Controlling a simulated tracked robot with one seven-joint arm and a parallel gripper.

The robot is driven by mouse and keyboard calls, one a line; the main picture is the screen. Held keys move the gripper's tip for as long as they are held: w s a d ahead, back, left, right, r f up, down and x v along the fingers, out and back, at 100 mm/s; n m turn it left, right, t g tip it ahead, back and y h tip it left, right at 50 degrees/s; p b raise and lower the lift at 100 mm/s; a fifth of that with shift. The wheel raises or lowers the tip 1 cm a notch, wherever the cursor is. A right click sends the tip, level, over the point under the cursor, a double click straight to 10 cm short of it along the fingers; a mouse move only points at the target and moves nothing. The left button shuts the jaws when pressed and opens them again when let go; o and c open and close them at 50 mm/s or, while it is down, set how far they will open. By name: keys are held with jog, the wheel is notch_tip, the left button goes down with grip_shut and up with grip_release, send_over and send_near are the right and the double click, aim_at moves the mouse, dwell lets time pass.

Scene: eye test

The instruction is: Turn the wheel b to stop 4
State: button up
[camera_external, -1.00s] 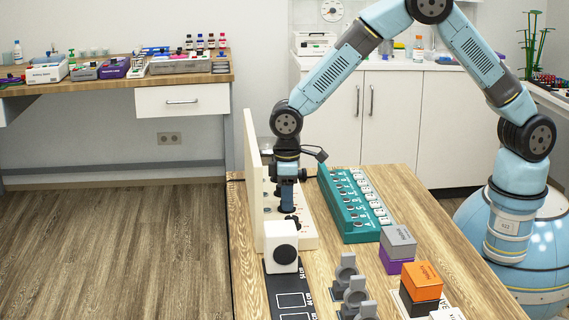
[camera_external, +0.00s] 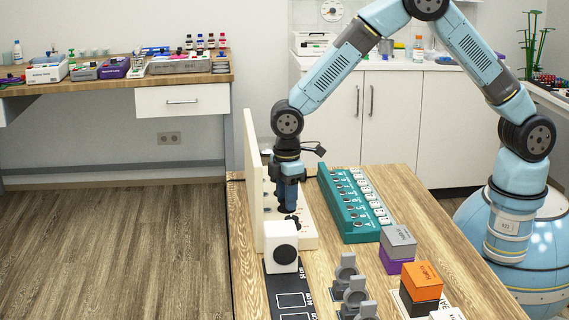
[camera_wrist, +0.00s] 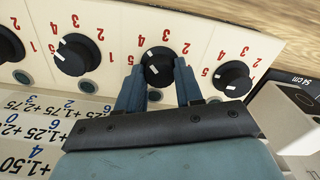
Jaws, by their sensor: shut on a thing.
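A pale panel carries a row of black round wheels with red numbers 1 to 5 around them. In the wrist view my gripper (camera_wrist: 159,84) has its two blue fingers on either side of the middle wheel (camera_wrist: 158,62), shut on it. A white mark shows on its top; the stop it points at is hard to tell. No letter naming the wheels is readable, so I cannot tell which is wheel b. In the external view my gripper (camera_external: 290,212) points down at the panel (camera_external: 306,241), and the held wheel is mostly hidden.
Neighbouring wheels stand close on the left (camera_wrist: 76,55) and right (camera_wrist: 233,79) of my fingers. A white box with a black disc (camera_external: 282,246) stands in front of the panel. A tall pale board (camera_external: 253,190) rises on its left, a teal rack (camera_external: 350,207) on its right.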

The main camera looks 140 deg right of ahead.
jog(key=shift+w+r, duration=0.1)
jog(key=shift+w, duration=0.05)
jog(key=o, duration=1)
jog(key=shift+o, duration=0.2)
notch_tip(320, 180, up, 14)
jog(key=shift+f, duration=0.2)
jog(key=s+a+r+n+t, duration=0.1)
jog(key=a+r, duration=0.8)
jog(key=a, duration=0.5)
jog(key=s+a+r+n+t, duration=0.1)
jog(key=a+r, duration=0.8)
jog(key=a, duration=0.4)
jog(key=s+a+r+n+t, duration=0.1)
jog(key=s+a+n+t, duration=0.1)
jog(key=s+a, duration=1.8)
jog(key=shift+s+a+r+n+t, duration=0.3)
jog(key=shift+a+r+n+t, duration=0.1)
jog(key=shift+a+t, duration=0.5)
